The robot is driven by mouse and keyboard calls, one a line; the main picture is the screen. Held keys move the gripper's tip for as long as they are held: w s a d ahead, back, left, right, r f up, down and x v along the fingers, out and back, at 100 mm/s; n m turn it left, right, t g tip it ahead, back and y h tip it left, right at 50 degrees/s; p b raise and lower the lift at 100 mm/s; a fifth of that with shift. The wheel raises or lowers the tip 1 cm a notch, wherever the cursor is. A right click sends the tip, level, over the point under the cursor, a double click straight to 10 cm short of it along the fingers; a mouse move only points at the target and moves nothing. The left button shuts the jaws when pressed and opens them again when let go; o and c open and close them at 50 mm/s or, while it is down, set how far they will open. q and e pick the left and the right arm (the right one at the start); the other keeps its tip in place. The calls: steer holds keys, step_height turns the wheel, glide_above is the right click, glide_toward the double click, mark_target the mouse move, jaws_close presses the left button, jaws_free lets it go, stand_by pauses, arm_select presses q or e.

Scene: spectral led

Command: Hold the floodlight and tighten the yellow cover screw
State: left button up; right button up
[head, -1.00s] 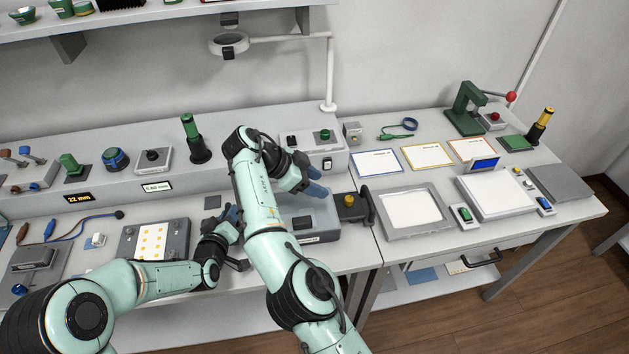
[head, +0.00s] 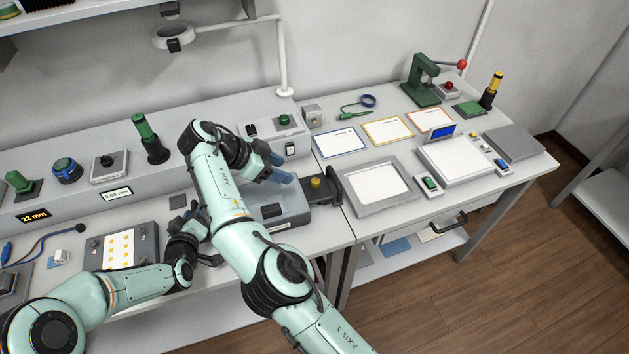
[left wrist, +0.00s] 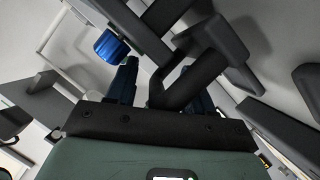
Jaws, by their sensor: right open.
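A yellow knob (head: 316,183), which may be the cover screw, stands on a dark block at the right end of a grey box in the head view. I cannot pick out the floodlight with certainty. My right gripper (head: 284,172) is open above the grey box, a little left of the yellow knob and apart from it. My left gripper (head: 188,218) is low at the bench front, left of the box and partly hidden by my right arm. In the left wrist view its two blue fingers (left wrist: 163,85) stand apart beside a dark angled bar; whether they grip it is unclear.
A panel with yellow dots (head: 119,250) lies left of my left gripper. A grey framed tray (head: 378,186) and a white scale-like device (head: 460,160) stand on the right table. A blue knob (left wrist: 111,45) is close to my left fingers in the wrist view.

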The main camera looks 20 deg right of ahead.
arm_select(q)
steer(key=shift+s+f, duration=0.15)
steer(key=shift+f, duration=0.1)
steer(key=v, duration=1.2)
steer(key=shift+r, duration=0.25)
